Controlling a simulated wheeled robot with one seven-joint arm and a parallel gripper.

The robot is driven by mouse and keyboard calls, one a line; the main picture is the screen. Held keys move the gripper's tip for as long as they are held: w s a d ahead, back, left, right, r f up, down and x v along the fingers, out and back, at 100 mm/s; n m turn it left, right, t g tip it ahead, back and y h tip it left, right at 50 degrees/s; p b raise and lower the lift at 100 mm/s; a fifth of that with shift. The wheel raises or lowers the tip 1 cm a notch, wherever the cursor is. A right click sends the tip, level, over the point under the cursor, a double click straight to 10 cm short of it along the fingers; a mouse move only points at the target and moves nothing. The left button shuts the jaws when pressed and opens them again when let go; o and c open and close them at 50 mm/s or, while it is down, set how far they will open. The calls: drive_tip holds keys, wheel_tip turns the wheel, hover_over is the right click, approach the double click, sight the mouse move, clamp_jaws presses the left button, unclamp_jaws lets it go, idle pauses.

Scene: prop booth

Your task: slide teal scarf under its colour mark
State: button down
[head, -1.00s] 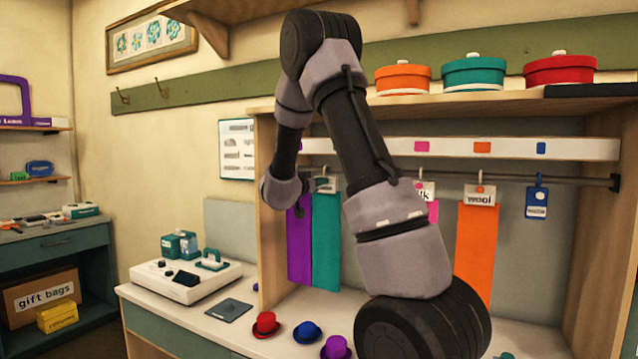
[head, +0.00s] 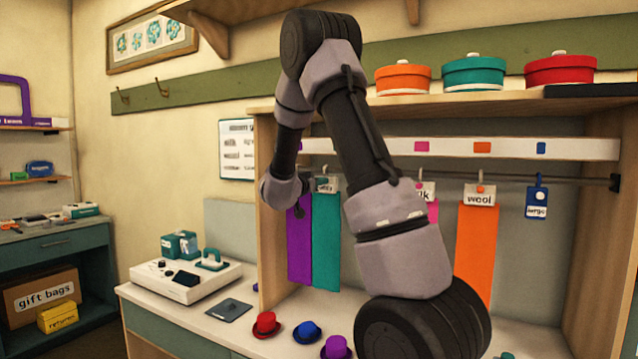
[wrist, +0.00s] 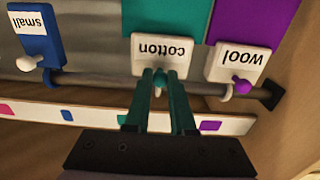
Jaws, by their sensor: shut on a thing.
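The teal scarf (head: 326,240) hangs from the rail at the left of the booth, next to the purple scarf (head: 299,245). In the wrist view, which is upside down, the teal scarf (wrist: 165,15) has a white "cotton" tag (wrist: 178,50). My gripper (wrist: 160,84) is shut on the teal knob of this tag, at the rail. A small teal mark (wrist: 122,119) on the white strip is partly hidden by a finger, slightly left of the tag. The purple mark (wrist: 210,126) is to the right.
The purple scarf's "wool" tag (wrist: 237,62) hangs close to the right in the wrist view, near the rail's end. A blue "small" tag (wrist: 40,40) hangs to the left, with bare rail between. In the head view, an orange scarf (head: 477,250) hangs farther right. Hats (head: 266,325) stand below.

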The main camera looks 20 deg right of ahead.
drive_tip(key=shift+s, duration=0.1)
drive_tip(key=s+d, duration=0.3)
drive_tip(key=shift+s, duration=0.35)
drive_tip(key=c, duration=0.8)
unclamp_jaws()
drive_tip(key=shift+o, duration=0.2)
drive_tip(key=v, duration=1)
drive_tip(key=shift+s+a, duration=0.3)
